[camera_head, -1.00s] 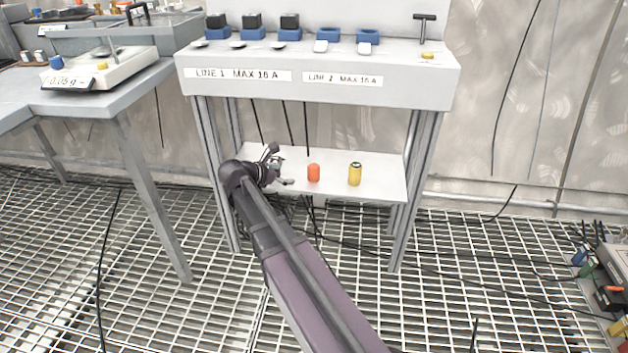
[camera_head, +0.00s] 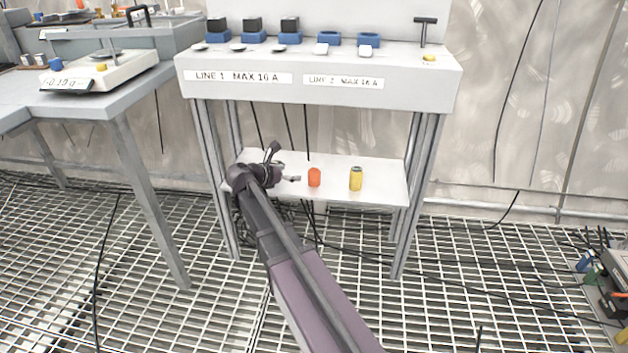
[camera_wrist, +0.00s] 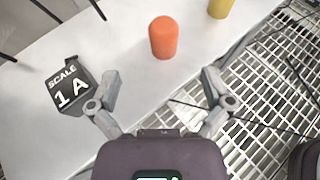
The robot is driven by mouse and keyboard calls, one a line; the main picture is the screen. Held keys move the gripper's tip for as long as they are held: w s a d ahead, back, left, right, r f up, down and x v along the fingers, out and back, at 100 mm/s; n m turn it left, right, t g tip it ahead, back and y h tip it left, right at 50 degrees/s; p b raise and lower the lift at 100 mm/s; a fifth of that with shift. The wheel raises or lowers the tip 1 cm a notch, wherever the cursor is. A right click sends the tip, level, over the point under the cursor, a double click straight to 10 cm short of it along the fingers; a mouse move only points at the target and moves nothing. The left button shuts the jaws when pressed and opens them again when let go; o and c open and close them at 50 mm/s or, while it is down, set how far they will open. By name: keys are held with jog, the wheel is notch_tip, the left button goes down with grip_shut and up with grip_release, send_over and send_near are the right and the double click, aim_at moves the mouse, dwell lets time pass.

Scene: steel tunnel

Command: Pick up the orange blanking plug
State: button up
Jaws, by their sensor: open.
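The orange blanking plug (camera_head: 314,177) stands upright on the low white shelf (camera_head: 385,193) under the panel. In the wrist view the plug (camera_wrist: 163,37) is beyond the fingertips, roughly between their lines and apart from both. My gripper (camera_head: 284,165) is just left of the plug in the head view. In the wrist view my gripper (camera_wrist: 160,90) is open with its two fingers spread and nothing between them.
A yellow cylinder (camera_head: 356,178) stands right of the plug, also in the wrist view (camera_wrist: 220,8). A black block marked "SCALE 1 A" (camera_wrist: 70,85) sits left of my fingers. The panel's legs (camera_head: 418,190) flank the shelf, and the panel (camera_head: 310,95) overhangs it.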

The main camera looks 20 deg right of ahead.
aim_at(311, 172)
jog(key=shift+b+x, duration=0.8)
jog(key=shift+x, duration=1.9)
jog(key=shift+b+x, duration=1)
jog(key=shift+x, duration=1.65)
jog(key=shift+s, duration=0.15)
jog(key=c, duration=1.2)
